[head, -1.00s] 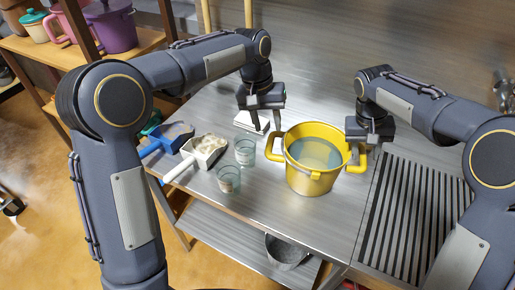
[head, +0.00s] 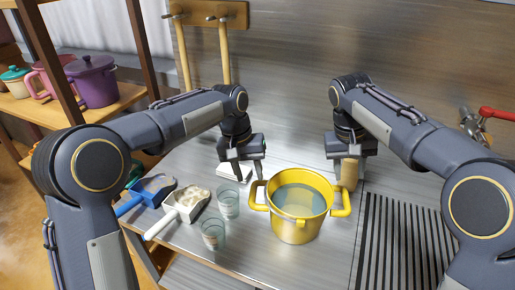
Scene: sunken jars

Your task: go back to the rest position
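My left gripper (head: 248,176) hangs over the back of the steel table, fingers apart and empty, above a small white pad (head: 234,173). My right gripper (head: 346,168) is behind the right side of the yellow two-handled pot (head: 297,231), apart from its handle. A tan, block-like thing shows at its fingers. I cannot tell whether it is held or stands behind, nor how far the fingers are apart. The pot stands upright with bluish liquid inside. Two clear glass jars (head: 228,202) (head: 213,234) stand left of the pot.
A white scoop with pale grains (head: 187,204) and a blue scoop (head: 150,192) lie on the table's left. A ribbed drainboard (head: 396,245) is at right, below a red-handled tap (head: 497,114). A shelf with pots (head: 124,100) stands at far left.

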